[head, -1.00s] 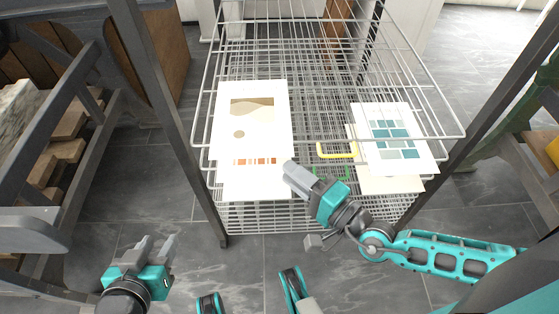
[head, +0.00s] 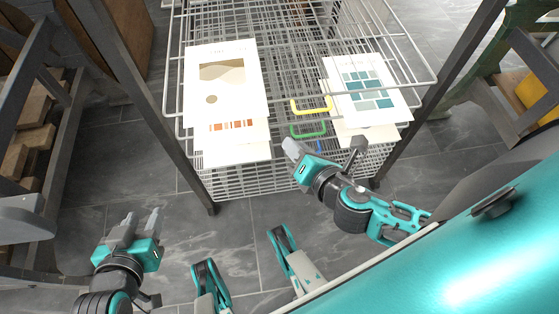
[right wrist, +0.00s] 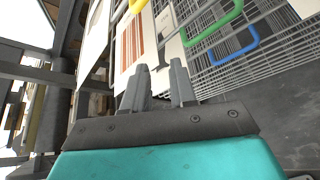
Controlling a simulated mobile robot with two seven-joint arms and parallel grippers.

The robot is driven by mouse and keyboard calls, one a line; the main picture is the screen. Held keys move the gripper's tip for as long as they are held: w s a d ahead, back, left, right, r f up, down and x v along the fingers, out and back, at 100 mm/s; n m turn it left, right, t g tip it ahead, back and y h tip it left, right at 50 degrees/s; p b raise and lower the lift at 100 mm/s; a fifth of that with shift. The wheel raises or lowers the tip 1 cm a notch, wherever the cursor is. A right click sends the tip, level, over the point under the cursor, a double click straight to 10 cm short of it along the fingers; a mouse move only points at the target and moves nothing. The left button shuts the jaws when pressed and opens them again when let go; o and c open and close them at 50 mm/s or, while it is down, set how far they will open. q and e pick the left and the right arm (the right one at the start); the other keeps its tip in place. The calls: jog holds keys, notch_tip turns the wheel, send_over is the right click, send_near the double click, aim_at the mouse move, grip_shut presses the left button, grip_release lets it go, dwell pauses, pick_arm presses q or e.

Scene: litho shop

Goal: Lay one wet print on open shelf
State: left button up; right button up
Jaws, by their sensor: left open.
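The wire rack (head: 428,75) stands ahead with stacked wire shelves. A white print with a brown landscape (head: 222,72) lies at its left, above a print with red-orange swatches (head: 232,125). A print with teal blocks (head: 365,88) lies at the right, over another pale sheet (head: 372,134). I cannot tell which sheets are wet. My right gripper (head: 290,148) is just in front of the rack, below the handles; its fingers stand apart and empty in the right wrist view (right wrist: 160,80). My left gripper (head: 140,222) is open and empty, low at the left, away from the rack.
Yellow (head: 311,106), green (head: 309,130) and blue handles (right wrist: 235,46) mark shelf fronts. Dark frame posts (head: 150,100) flank the rack. A wooden stand (head: 35,130) is at the left. Grey tiled floor (head: 240,220) lies open in front.

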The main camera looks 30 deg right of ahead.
jog(key=a+m+g+y, duration=0.1)
jog(key=m, duration=0.7)
jog(key=s+a+m+y, duration=0.1)
jog(key=a+m, duration=0.1)
jog(key=m, duration=0.6)
jog(key=a+m+g, duration=0.1)
jog(key=a+m, duration=0.1)
jog(key=m, duration=0.7)
jog(key=shift+s+g+y, duration=0.3)
jog(key=shift+y, duration=0.1)
pick_arm(q)
jog(key=shift+r, duration=0.1)
pick_arm(e)
jog(key=shift+r, duration=0.1)
pick_arm(q)
jog(key=s+a+r+y+p, duration=0.1)
jog(key=s+a+r+p, duration=0.1)
jog(key=r+p, duration=1)
jog(key=a+p, duration=0.1)
jog(key=p, duration=0.5)
jog(key=shift+a+r+p, duration=0.3)
jog(key=shift+a, duration=0.05)
pick_arm(e)
jog(key=s+d+r+h, duration=0.1)
jog(key=s+d+r, duration=0.1)
jog(key=r, duration=1)
jog(key=shift+d+r, duration=0.3)
jog(key=shift+d, duration=0.45)
